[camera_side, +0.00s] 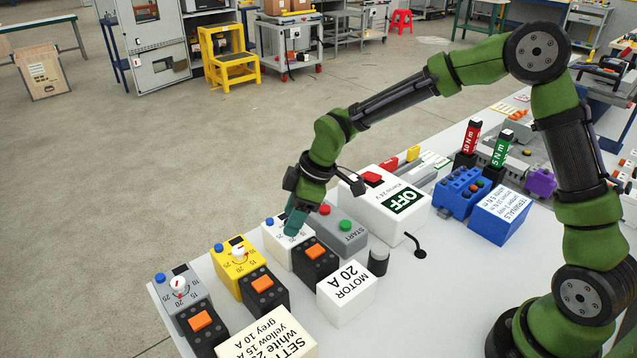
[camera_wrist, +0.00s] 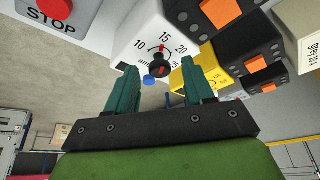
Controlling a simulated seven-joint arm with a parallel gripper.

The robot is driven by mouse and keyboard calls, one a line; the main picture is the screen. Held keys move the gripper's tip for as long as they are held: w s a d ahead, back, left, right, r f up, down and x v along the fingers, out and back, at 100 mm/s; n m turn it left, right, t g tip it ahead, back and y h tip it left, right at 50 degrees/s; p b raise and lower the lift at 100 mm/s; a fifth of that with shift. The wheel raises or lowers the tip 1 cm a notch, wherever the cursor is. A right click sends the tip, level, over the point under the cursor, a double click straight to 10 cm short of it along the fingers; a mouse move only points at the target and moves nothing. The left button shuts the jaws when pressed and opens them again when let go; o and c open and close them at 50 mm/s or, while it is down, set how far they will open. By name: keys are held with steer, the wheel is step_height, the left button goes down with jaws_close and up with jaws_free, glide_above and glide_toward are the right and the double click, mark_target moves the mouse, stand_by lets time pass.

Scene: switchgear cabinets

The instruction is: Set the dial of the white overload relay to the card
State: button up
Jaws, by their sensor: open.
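The white overload relay (camera_side: 275,236) stands in the row of relays, its top partly hidden by my gripper (camera_side: 293,228) in the side view. In the wrist view, its dial (camera_wrist: 162,55) has a red mark that appears to point near 15, on a scale with 10, 15 and 20 legible. A blue button (camera_wrist: 149,80) sits beside the dial. My gripper (camera_wrist: 160,66) is open, with one green finger on each side of the dial; contact cannot be told. The card (camera_side: 268,335) reads "white 2", "yellow 15 A", "grey 10"; the picture edge cuts the white value.
The yellow relay (camera_side: 238,256) and grey relay (camera_side: 178,289) stand to the left. A grey START box (camera_side: 340,232), also with a STOP button (camera_wrist: 55,8), adjoins on the right. A white box showing OFF (camera_side: 403,203) and a "MOTOR 20 A" block (camera_side: 347,298) stand nearby.

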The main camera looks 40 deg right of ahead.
steer(key=shift+c, duration=0.4)
jaws_close()
steer(key=shift+m, duration=0.3)
steer(key=m, duration=0.1)
steer(key=m+t+h, duration=0.1)
steer(key=m, duration=0.3)
steer(key=shift+s+a+r+h, duration=0.1)
steer(key=shift+s+a+h, duration=0.1)
steer(key=shift+a+h, duration=0.15)
steer(key=m+h, duration=0.1)
steer(key=m, duration=0.2)
steer(key=m+h, duration=0.1)
steer(key=m, duration=0.2)
steer(key=shift+t+h, duration=0.25)
steer(key=shift+t, duration=0.05)
steer(key=shift+m, duration=0.3)
steer(key=shift+o, duration=0.4)
jaws_free()
